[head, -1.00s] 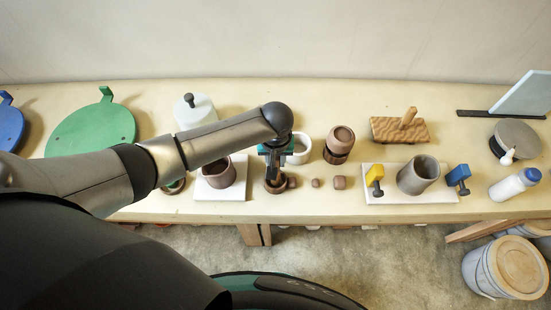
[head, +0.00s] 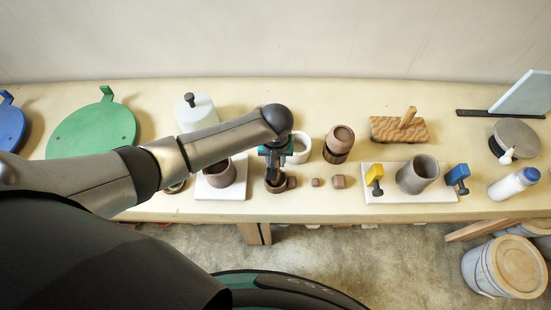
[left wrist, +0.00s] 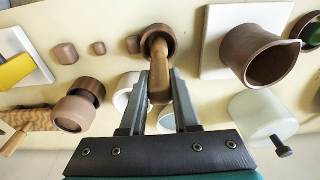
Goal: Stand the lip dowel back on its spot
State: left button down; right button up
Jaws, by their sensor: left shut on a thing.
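My left gripper (head: 274,166) points down over the front middle of the bench. In the left wrist view, its two fingers (left wrist: 160,85) are shut on a brown wooden dowel (left wrist: 160,78), which I take to be the lip dowel. The dowel's far end reaches into the mouth of a small round brown holder (left wrist: 172,33). Whether it touches the holder's floor cannot be seen. In the head view the holder (head: 275,188) sits directly below the gripper, and the gripper mostly hides the dowel. My right gripper is not in view.
Small brown blocks (head: 339,182) lie right of the holder. A brown pitcher (head: 221,173) on a white board stands left. A white cup (head: 300,149) and stacked brown pots (head: 340,142) stand behind. A grey cylinder (head: 417,175) stands between yellow and blue clamps at right.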

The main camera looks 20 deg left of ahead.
pick_arm(q)
jog(key=shift+f+b, duration=0.4)
jog(key=shift+f, duration=0.35)
jog(key=c, duration=0.6)
grip_release()
jog(key=shift+r, duration=0.1)
jog(key=r+p, duration=0.2)
jog(key=p, duration=0.1)
jog(key=shift+s+r+p, duration=0.2)
jog(key=shift+r+p, duration=0.1)
jog(key=shift+r, duration=0.1)
jog(key=shift+s+d+r+p, duration=0.1)
jog(key=shift+r+p, duration=0.5)
jog(key=shift+r, duration=0.6)
jog(key=shift+s+r, duration=0.2)
jog(key=shift+r, duration=1.1)
